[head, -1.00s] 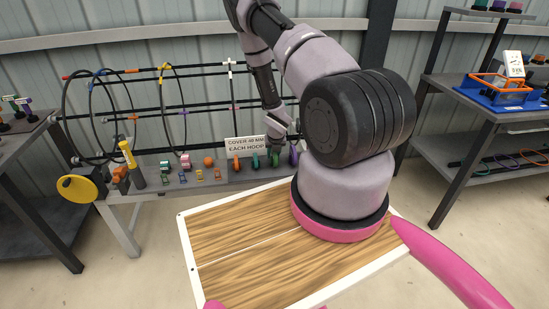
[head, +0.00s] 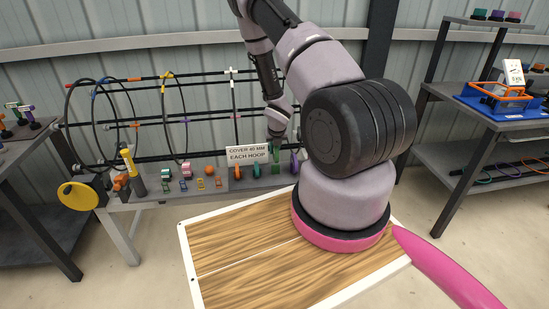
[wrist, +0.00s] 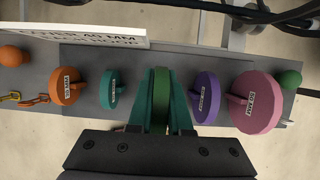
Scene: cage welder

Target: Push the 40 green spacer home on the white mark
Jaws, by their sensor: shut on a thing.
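My gripper (wrist: 161,100) is shut on the green spacer (wrist: 161,92), a thin disc seen nearly edge-on between the teal fingers in the wrist view. In the head view the spacer (head: 276,163) shows small under my gripper (head: 276,148), at the shelf of the cage stand. I cannot tell whether it still touches the shelf. The white mark (head: 231,71) shows on the upper bar of the wire cage (head: 165,115), behind and left of my gripper. The spacer's label is hidden.
Beside my gripper stand an orange disc (wrist: 67,86), a teal disc (wrist: 114,88), a purple disc (wrist: 204,97) and a pink disc (wrist: 256,101). A sign (head: 247,153) stands just left. A yellow-handled tool (head: 133,170) stands at the shelf's left end.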

